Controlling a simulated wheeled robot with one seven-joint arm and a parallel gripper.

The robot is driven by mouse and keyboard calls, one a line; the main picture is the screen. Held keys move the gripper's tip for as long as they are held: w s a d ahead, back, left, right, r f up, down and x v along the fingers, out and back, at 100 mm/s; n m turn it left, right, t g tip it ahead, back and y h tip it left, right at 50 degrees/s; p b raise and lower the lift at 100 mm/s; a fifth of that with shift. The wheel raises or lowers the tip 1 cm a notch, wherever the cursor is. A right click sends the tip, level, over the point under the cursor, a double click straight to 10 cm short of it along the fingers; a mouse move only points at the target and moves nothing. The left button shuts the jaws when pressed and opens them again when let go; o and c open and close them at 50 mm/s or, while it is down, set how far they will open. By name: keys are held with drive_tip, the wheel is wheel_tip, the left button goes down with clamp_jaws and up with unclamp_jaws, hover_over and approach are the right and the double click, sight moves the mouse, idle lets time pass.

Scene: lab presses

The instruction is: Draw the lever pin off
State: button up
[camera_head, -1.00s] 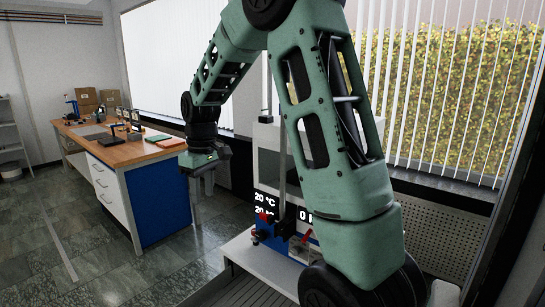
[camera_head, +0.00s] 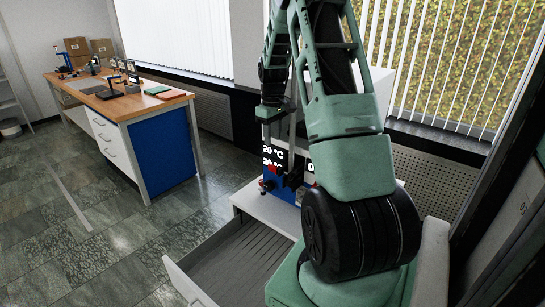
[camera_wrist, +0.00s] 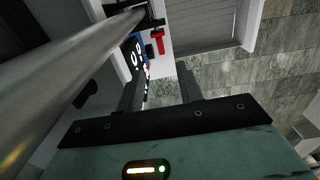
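The press (camera_head: 285,185) stands on a white cabinet, with a blue front, bright digits and small red parts. My gripper (camera_head: 283,130) is in front of its upper part, beside the upright metal column. In the wrist view my gripper (camera_wrist: 160,85) is open, its two fingers apart with nothing between them. A red T-shaped piece (camera_wrist: 157,42) shows beyond the fingertips, apart from them, near a dark bracket on the metal column (camera_wrist: 70,65). I cannot tell for sure which part is the lever pin. My arm hides the right side of the press in the head view.
An open, ribbed drawer or tray (camera_head: 235,262) juts out below the press. A wooden-topped workbench (camera_head: 125,102) with tools and boxes stands at the left. The tiled floor (camera_head: 110,235) between is clear. A window with blinds is behind the press.

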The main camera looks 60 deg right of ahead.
sight(272, 165)
wheel_tip(272, 165, down, 11)
drive_tip(key=p, duration=0.3)
drive_tip(key=shift+r, duration=0.1)
clamp_jaws()
drive_tip(key=shift+w, duration=0.1)
drive_tip(key=w+b, duration=0.1)
drive_tip(key=w, duration=0.5)
drive_tip(key=shift+w+d+f, duration=0.2)
drive_tip(key=shift+w+d, duration=0.15)
drive_tip(key=shift+w, duration=0.05)
idle(0.6)
idle(0.3)
